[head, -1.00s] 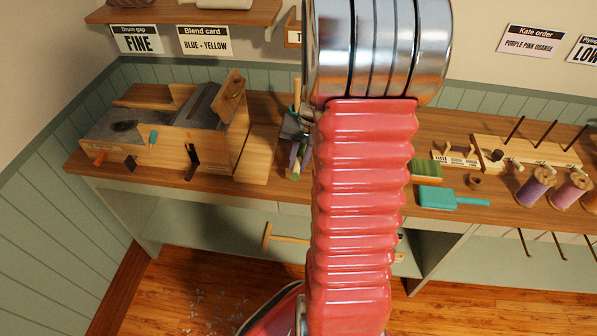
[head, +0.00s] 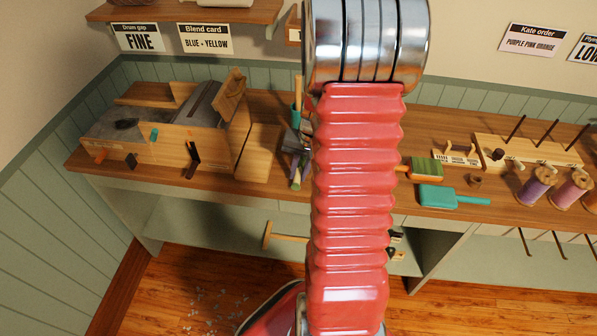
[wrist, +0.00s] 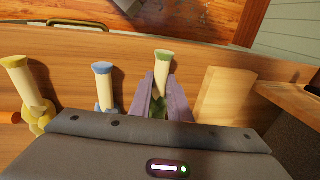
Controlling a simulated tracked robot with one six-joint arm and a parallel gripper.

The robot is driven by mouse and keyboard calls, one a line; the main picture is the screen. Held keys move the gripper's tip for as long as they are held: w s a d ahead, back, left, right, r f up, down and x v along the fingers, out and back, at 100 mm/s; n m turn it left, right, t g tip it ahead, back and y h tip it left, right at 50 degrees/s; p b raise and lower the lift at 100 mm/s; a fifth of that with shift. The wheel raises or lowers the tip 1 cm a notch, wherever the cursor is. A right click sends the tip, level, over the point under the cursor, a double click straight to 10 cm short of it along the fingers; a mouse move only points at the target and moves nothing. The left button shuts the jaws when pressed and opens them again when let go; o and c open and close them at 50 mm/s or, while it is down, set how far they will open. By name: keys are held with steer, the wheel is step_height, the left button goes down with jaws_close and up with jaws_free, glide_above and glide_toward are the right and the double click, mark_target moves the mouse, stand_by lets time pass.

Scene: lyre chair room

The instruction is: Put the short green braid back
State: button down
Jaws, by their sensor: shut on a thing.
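The short green braid (wrist: 162,70) has a cream shaft with a green end, and green material shows lower down between the fingers. My gripper (wrist: 162,98) has purple fingers, one on each side of it, and is shut on it. In the head view my gripper (head: 294,158) is at the bench, just left of my red arm, which hides part of it. A blue-ended piece (wrist: 103,80) and a yellow-ended piece (wrist: 20,75) stand to the left in the wrist view. The lower part of the green braid is hidden by my gripper.
A wooden machine with a crank side (head: 175,130) stands left on the bench, with a wood block (head: 262,152) close beside my gripper.

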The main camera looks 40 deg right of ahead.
steer(key=c, duration=1.7)
jaws_free()
steer(key=shift+o, duration=0.2)
steer(key=shift+r, duration=0.15)
step_height(320, 180, up, 12)
steer(key=s+d, duration=0.1)
steer(key=s, duration=0.1)
steer(key=shift+f, duration=0.2)
steer(key=shift+d, duration=0.1)
